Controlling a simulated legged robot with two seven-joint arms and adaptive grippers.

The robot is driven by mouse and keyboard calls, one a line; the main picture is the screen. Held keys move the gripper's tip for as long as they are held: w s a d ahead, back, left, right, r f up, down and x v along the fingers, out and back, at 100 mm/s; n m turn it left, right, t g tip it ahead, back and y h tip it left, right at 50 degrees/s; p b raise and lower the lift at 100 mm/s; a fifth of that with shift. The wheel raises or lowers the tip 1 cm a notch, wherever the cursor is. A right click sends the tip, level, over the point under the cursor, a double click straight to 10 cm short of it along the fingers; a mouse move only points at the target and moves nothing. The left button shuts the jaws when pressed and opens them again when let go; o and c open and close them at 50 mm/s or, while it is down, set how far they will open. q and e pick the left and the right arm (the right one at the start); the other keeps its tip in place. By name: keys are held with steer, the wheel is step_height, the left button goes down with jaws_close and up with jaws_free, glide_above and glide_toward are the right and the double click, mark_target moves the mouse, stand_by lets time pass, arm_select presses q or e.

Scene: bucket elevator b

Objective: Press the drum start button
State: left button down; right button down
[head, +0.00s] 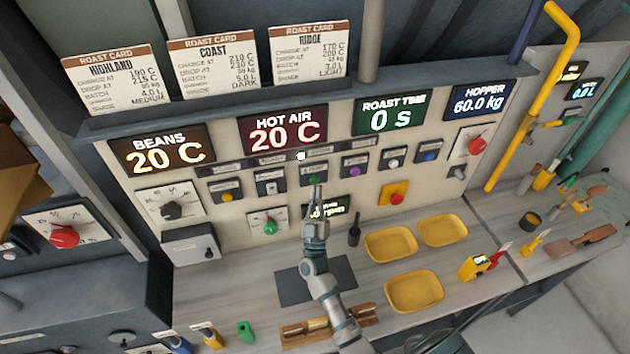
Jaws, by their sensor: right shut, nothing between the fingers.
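The control panel (375,215) carries a row of small buttons under plates too small to read, so I cannot tell by its label which is drum start. A green button (313,180) sits mid-row, between a black-and-white switch (270,186) and a purple button (355,171). My right gripper (317,191) is shut and empty, its tips pointing up at the panel. In the picture the tips are just below and partly over the green button; I cannot tell whether they touch it. My left gripper is not in view.
A green knob (270,227) and a red button on a yellow plate (394,197) lie lower on the panel. Yellow trays (414,291) and a dark bottle-like tool (354,230) stand on the bench right of my arm. Lit displays (283,134) and roast cards (212,66) are above.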

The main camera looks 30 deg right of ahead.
steer(key=s+p, duration=0.1)
steer(key=s, duration=0.1)
steer(key=s+a+p, duration=0.1)
steer(key=s, duration=0.1)
steer(key=shift+s+a, duration=0.15)
steer(key=shift+s, duration=0.25)
stand_by(0.4)
